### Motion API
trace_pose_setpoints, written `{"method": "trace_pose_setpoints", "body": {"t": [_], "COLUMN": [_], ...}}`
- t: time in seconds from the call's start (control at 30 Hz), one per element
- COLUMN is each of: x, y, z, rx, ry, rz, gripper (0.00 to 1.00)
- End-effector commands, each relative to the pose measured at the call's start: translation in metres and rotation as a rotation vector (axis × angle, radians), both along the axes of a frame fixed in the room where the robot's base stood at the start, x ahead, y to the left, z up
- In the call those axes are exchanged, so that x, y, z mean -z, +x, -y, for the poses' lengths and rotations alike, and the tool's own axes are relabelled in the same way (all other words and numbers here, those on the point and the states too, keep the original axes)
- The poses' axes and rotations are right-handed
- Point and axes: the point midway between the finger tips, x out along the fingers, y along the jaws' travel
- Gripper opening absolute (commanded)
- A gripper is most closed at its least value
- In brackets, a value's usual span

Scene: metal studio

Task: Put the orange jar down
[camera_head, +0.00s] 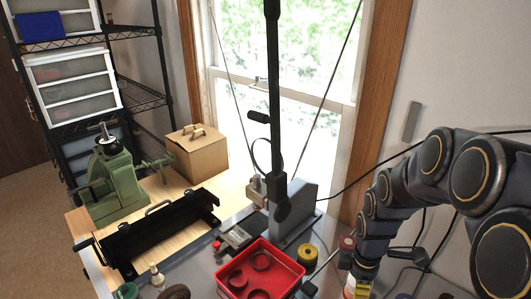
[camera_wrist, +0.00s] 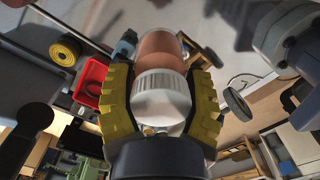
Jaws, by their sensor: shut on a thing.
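The orange jar (camera_wrist: 158,52) sits between the two yellow fingers of my gripper (camera_wrist: 162,82) in the wrist view. Its white ribbed lid (camera_wrist: 160,88) faces the wrist camera and its orange-brown body points away. My gripper is shut on the jar, with one finger on each side. In the head view my gripper (camera_head: 360,288) is at the bottom edge, right of the red bin, and its yellow fingers show only in part.
A red bin (camera_head: 277,249) with dark rings stands on the grey bench. A yellow roll (camera_head: 308,254) lies beside it. A black tray (camera_head: 150,236), a green vise (camera_head: 112,185) and a cardboard box (camera_head: 197,153) stand to the left. A red-topped item (camera_head: 347,243) is close to my gripper.

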Motion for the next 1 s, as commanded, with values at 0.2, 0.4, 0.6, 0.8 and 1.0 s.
{"method": "trace_pose_setpoints", "body": {"t": [0.2,0.4,0.6,0.8,1.0], "x": [-0.03,-0.06,-0.084,-0.094,-0.095], "y": [0.04,0.066,0.083,0.088,0.088], "z": [-0.02,-0.044,-0.066,-0.076,-0.076], "rx": [0.462,0.878,1.191,1.338,1.36], "ry": [-0.005,0.003,0.015,0.018,0.017], "rz": [0.017,0.024,0.025,0.017,0.016], "gripper": [0.22,0.22,0.22,0.22,0.22]}}
